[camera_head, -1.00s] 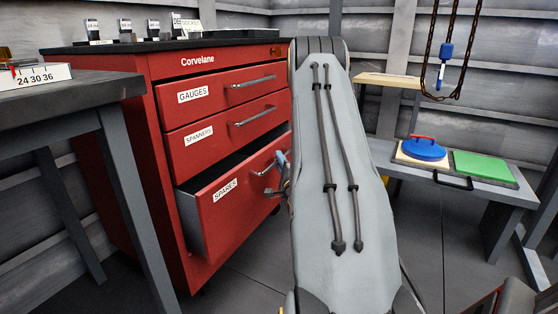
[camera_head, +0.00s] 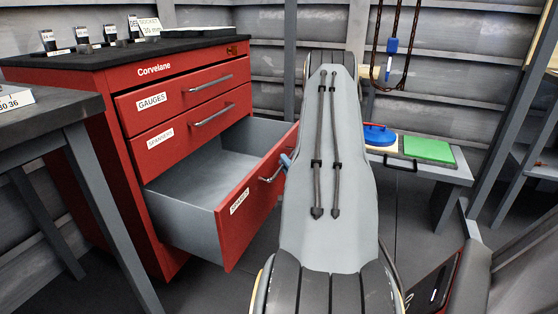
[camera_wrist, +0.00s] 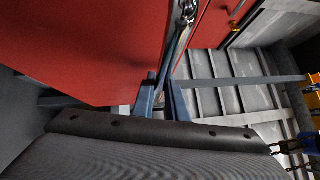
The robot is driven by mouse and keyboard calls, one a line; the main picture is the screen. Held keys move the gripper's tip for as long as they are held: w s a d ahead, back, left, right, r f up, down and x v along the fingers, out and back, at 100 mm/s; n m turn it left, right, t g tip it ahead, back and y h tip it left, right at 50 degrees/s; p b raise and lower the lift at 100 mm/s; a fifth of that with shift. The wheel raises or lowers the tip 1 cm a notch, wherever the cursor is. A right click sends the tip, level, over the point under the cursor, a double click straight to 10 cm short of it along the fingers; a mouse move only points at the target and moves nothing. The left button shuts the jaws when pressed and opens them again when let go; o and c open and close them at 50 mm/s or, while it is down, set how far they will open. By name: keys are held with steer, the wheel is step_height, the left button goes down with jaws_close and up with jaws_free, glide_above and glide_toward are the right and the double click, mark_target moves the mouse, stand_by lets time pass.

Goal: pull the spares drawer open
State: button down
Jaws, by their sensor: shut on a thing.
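The spares drawer (camera_head: 244,215) is the lowest drawer of the red Corvelane cabinet (camera_head: 97,78). It stands well out from the cabinet, and its grey inside looks empty where I can see it. Its bar handle (camera_head: 272,172) is on the right part of the front. My gripper (camera_head: 286,163) is shut on this handle; my arm hides much of it in the head view. In the wrist view the blue-grey fingers (camera_wrist: 162,97) close at the handle, beside the red drawer front (camera_wrist: 95,45).
The gauges drawer (camera_head: 180,92) and spanners drawer (camera_head: 188,123) above are shut. A grey table (camera_head: 45,125) stands at the left. Dark floor lies in front.

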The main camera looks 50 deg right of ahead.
steer(key=shift+a+f, duration=0.1)
steer(key=c, duration=1.8)
jaws_free()
steer(key=shift+o, duration=0.2)
steer(key=shift+s, duration=0.1)
steer(key=p+v, duration=0.1)
steer(key=v, duration=0.6)
steer(key=shift+s+a+p, duration=0.2)
steer(key=shift+p, duration=0.1)
